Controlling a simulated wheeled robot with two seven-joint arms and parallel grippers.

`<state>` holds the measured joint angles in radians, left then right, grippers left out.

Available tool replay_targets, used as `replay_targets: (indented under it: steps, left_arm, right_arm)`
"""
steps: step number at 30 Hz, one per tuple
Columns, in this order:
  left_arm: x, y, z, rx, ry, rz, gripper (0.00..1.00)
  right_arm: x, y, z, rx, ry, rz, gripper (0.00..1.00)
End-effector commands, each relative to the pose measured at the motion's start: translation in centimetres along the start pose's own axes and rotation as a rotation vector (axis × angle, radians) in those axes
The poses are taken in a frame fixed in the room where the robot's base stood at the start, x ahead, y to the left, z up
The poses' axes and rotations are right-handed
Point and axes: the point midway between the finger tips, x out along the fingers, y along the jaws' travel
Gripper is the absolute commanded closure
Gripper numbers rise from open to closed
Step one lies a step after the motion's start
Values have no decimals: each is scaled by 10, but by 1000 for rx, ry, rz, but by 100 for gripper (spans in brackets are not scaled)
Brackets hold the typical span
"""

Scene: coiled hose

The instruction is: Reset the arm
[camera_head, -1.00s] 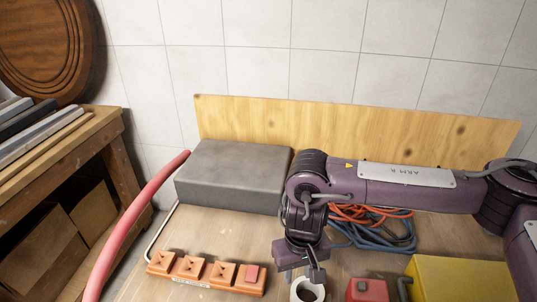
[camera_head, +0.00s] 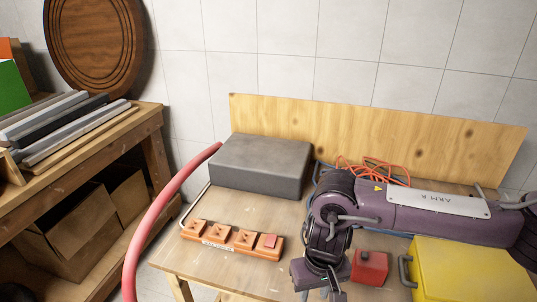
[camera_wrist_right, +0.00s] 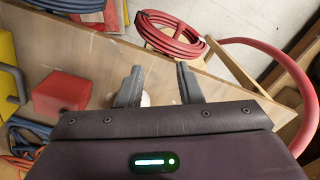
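My right arm reaches in from the right in the head view, and its gripper (camera_head: 332,295) hangs over the table's front part, cut by the lower picture edge. In the right wrist view the same gripper (camera_wrist_right: 158,84) has its two fingers apart, with nothing held between them. A small white thing (camera_wrist_right: 147,99) shows partly behind the left finger. My left gripper is in neither view. A red coiled hose (camera_wrist_right: 170,34) lies beyond the table edge in the wrist view. A thick red hose (camera_head: 158,215) curves up to the grey box (camera_head: 262,165) in the head view.
A wooden shelf (camera_head: 75,150) stands at left. The table's front left is clear.

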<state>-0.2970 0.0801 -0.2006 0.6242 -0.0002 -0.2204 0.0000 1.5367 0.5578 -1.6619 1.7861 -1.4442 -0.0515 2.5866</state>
Motion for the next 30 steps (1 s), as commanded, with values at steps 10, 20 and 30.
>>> replay_targets:
  steps: [10, 20, 30]
  left_arm:
    - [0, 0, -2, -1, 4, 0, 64]
    - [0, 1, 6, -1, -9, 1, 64]
    - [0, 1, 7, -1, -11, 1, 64]
  right_arm:
    - [18, -67, 8, -226, 79, -150, 68]
    - [10, -180, 24, -513, 309, -416, 68]
    - [-78, -253, 7, -522, 830, -600, 68]
